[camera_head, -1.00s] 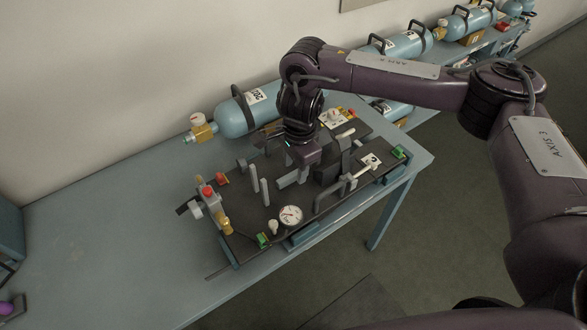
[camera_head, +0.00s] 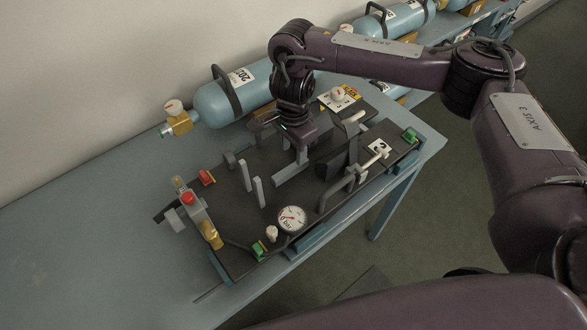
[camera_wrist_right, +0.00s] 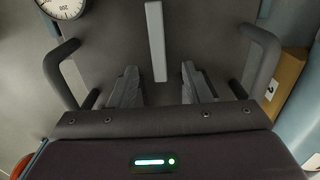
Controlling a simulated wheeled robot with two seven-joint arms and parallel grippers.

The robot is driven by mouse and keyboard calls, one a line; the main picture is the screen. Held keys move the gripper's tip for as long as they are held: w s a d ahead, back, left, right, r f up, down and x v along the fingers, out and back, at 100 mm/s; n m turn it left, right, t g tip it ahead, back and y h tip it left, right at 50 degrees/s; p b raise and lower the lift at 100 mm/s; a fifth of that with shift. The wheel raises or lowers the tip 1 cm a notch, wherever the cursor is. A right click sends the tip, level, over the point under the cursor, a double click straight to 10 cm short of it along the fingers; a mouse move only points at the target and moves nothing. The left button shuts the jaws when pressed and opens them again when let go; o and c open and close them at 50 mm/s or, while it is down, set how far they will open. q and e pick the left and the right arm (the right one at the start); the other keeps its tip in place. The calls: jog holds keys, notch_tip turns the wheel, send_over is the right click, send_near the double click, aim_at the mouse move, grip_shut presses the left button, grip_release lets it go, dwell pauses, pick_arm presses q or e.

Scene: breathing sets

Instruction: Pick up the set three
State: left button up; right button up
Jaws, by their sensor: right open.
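The nearest breathing set is a dark board (camera_head: 228,188) lying on a blue bench, with a round gauge (camera_head: 291,218), valves, straps and handles on it. A light blue cylinder (camera_head: 212,104) with a white label lies along its far side. I cannot tell which set is number three. My right gripper (camera_head: 292,172) points down over the middle of the board, close to the upright grey parts. In the right wrist view its fingers (camera_wrist_right: 160,88) are apart, one on each side of a pale grey bar (camera_wrist_right: 155,40), with no visible contact. My left gripper is not in view.
The blue bench (camera_head: 80,240) has free room to the left of the board. More blue cylinders (camera_head: 400,18) lie farther back on the right. The wall runs behind the bench, and open floor (camera_head: 420,215) lies to the right.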

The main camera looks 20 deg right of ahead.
aim_at(294, 164)
jog(key=shift+s+f, duration=0.3)
jog(key=shift+f, duration=0.35)
jog(key=f, duration=0.4)
jog(key=shift+w+d+f, duration=0.1)
jog(key=shift+w+d, duration=0.05)
jog(key=shift+w, duration=0.1)
jog(key=shift+s, duration=0.1)
grip_shut()
dwell(0.5)
jog(key=shift+w+r, duration=0.25)
